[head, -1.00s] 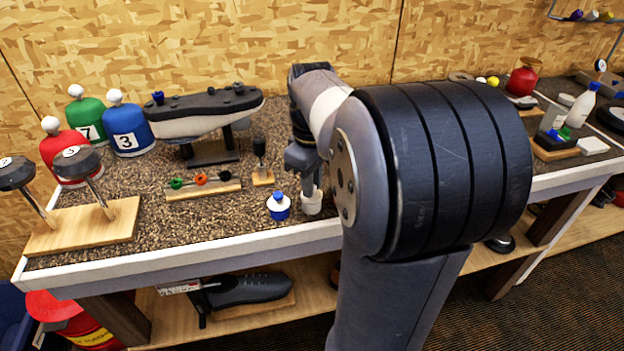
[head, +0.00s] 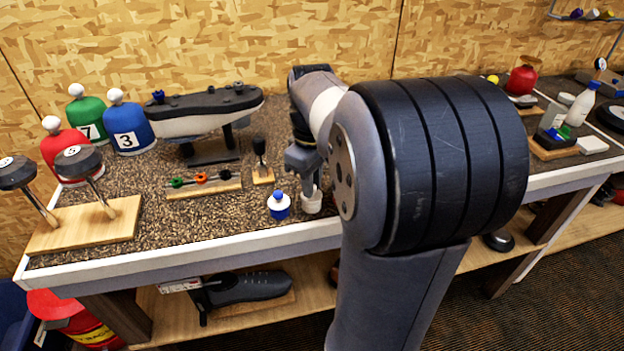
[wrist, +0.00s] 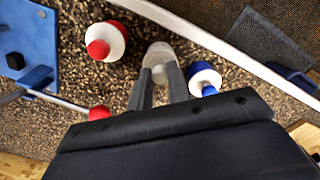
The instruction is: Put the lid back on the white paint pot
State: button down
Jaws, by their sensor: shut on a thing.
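The white paint pot (head: 312,205) stands near the front edge of the bench, just right of the blue pot (head: 279,207). My gripper (head: 308,182) points down right over it. In the wrist view my fingertips (wrist: 160,74) are close together on a small pale knob, which looks like that of the white lid. The white pot also shows in the wrist view (wrist: 158,52), just beyond the fingertips. The fingers hide part of the lid, and I cannot tell whether it is seated on the rim or just above it.
In the wrist view a red-knobbed pot (wrist: 106,41) and the blue pot (wrist: 204,78) stand on either side of the white one. A wooden rack with coloured pieces (head: 203,185) and a brush on a block (head: 261,160) lie behind. The white bench edge (head: 200,255) is close in front.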

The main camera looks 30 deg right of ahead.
dwell(0.9)
jog(key=c, duration=0.8)
grip_release()
jog(key=shift+o, duration=0.2)
jog(key=shift+r+p, duration=0.1)
jog(key=shift+p, duration=0.25)
jog(key=shift+r+p, duration=3.3)
jog(key=shift+r, duration=0.15)
jog(key=shift+f, duration=0.1)
jog(key=shift+c, duration=0.6)
grip_shut()
